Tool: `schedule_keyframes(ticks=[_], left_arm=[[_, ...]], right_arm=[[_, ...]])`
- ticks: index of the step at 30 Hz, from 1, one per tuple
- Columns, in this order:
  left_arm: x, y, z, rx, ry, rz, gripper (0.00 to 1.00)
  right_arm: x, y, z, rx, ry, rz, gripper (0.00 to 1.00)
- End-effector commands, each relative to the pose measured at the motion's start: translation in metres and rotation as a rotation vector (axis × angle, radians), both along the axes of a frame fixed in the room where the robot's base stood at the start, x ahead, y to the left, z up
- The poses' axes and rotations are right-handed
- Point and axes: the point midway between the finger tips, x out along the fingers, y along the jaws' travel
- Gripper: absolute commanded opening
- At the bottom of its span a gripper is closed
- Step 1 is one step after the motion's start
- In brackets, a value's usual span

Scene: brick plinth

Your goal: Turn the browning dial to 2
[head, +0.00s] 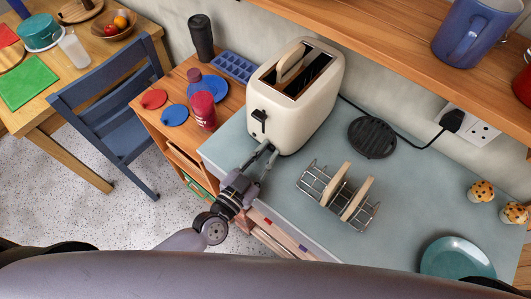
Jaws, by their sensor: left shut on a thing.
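The cream toaster (292,117) stands at the back left of the grey-blue worktop, with a slice of bread in one of its slots. Its black lever (258,122) is on the end that faces me. My left gripper (269,149) reaches up to the foot of that end, below the lever, and is shut on the browning dial there. The fingers hide the dial, so its setting and marks cannot be read. My right gripper is not in view.
A wire toast rack (311,181) with toast stands right of my left gripper. A wooden shelf (370,31) overhangs the back. The worktop between them is clear.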

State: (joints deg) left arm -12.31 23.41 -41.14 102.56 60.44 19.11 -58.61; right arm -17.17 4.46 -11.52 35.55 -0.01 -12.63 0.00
Motion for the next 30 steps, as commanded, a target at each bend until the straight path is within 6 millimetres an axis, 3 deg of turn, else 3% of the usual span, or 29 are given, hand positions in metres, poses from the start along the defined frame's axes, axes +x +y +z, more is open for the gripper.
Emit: schedule_keyframes(ticks=[4,13,24,30], left_arm=[[0.0,0.0,0.0,0.0,0.0,0.001,0.01],[0.0,0.0,0.001,-0.019,0.013,0.001,0.0],[0.0,0.001,0.001,-0.269,0.181,0.001,0.0],[0.0,0.0,0.001,-0.311,0.209,0.0,0.0]], right_arm=[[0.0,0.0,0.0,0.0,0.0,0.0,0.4],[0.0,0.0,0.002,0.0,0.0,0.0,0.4],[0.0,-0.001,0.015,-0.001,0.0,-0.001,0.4],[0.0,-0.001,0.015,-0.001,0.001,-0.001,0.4]])
